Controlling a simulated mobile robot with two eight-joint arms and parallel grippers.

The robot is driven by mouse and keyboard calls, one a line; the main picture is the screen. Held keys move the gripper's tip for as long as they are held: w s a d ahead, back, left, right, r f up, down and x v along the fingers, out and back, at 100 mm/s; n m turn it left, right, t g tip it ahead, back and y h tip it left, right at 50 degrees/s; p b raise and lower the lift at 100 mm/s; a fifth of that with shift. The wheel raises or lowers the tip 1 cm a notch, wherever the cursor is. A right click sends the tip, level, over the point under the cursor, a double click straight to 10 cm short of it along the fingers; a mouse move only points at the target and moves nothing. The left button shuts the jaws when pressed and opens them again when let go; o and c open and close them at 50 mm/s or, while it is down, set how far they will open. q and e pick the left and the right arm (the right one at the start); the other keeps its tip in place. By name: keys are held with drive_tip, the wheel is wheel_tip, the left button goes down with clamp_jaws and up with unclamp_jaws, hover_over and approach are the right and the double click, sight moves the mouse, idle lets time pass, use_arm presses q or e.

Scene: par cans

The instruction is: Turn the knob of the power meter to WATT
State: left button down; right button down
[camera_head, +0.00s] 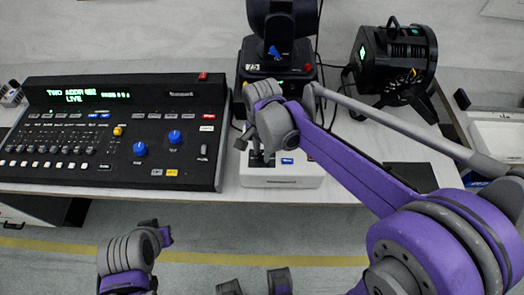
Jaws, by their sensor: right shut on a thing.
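A black lighting console (125,135) with blue knobs and faders stands left of the meter. A moving-head light (278,65) stands behind it, and a par can (395,60) at the back right. A dark flat panel (412,176) lies to the right.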

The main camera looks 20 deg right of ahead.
sight(262, 155)
drive_tip(key=m, duration=0.4)
drive_tip(key=shift+m, duration=2.9)
drive_tip(key=c, duration=0.6)
unclamp_jaws()
wheel_tip(262, 155, up, 11)
drive_tip(key=shift+p, duration=0.3)
drive_tip(key=shift+f, duration=0.1)
